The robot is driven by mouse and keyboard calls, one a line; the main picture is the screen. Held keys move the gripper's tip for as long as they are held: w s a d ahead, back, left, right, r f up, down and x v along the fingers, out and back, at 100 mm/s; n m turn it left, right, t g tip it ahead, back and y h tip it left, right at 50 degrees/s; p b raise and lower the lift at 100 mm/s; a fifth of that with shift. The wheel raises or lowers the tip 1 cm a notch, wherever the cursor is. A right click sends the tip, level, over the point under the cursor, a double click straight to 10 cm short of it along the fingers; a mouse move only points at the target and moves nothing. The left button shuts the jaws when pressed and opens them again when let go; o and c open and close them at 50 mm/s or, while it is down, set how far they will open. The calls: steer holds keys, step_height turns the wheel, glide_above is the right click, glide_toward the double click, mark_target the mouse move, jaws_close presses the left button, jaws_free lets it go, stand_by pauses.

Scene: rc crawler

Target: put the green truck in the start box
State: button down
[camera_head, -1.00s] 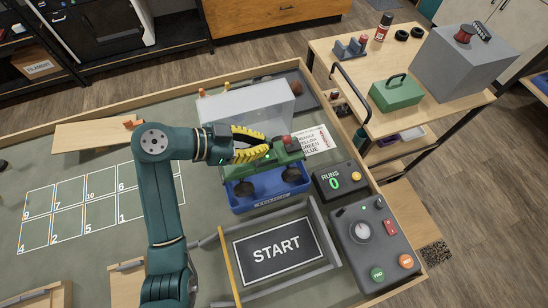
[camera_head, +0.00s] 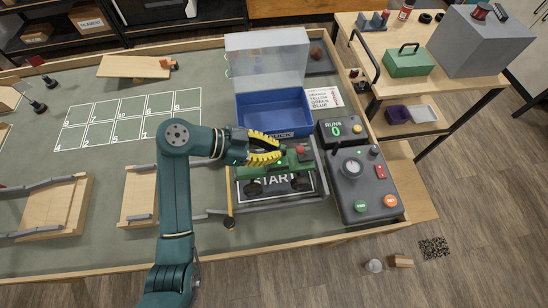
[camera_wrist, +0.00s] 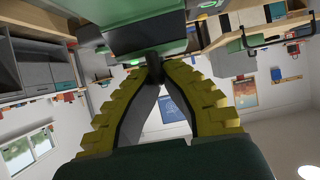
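The green truck (camera_head: 296,160), with dark wheels and a red part on top, is over the start box (camera_head: 322,190), a grey-railed frame with a dark START mat. It hides the upper part of the START lettering. My gripper (camera_head: 279,150), with yellow ridged fingers, reaches in from the left and is shut on the truck. In the wrist view the fingers (camera_wrist: 154,62) close together at the truck's green body (camera_wrist: 135,15). I cannot tell whether the wheels touch the mat.
An empty blue bin (camera_head: 272,107) with a raised clear lid (camera_head: 267,55) stands behind the start box. A yellow-striped gate bar (camera_head: 229,205) is at the box's left. The RUNS display (camera_head: 340,130) and a grey control panel (camera_head: 365,190) stand close on the right.

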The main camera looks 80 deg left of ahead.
steer(key=shift+f, duration=2)
steer(key=shift+f+b, duration=0.65)
steer(key=shift+f, duration=0.15)
steer(key=c, duration=1.2)
jaws_free()
steer(key=shift+f, duration=0.15)
steer(key=shift+c, duration=0.2)
steer(key=shift+s+r+p, duration=0.25)
steer(key=shift+r+p, duration=0.55)
steer(key=shift+r, duration=0.1)
steer(key=b+v, duration=0.1)
steer(key=v, duration=1)
steer(key=shift+s+r+b, duration=0.2)
steer(key=shift+s+b, duration=0.05)
steer(key=shift+b, duration=0.05)
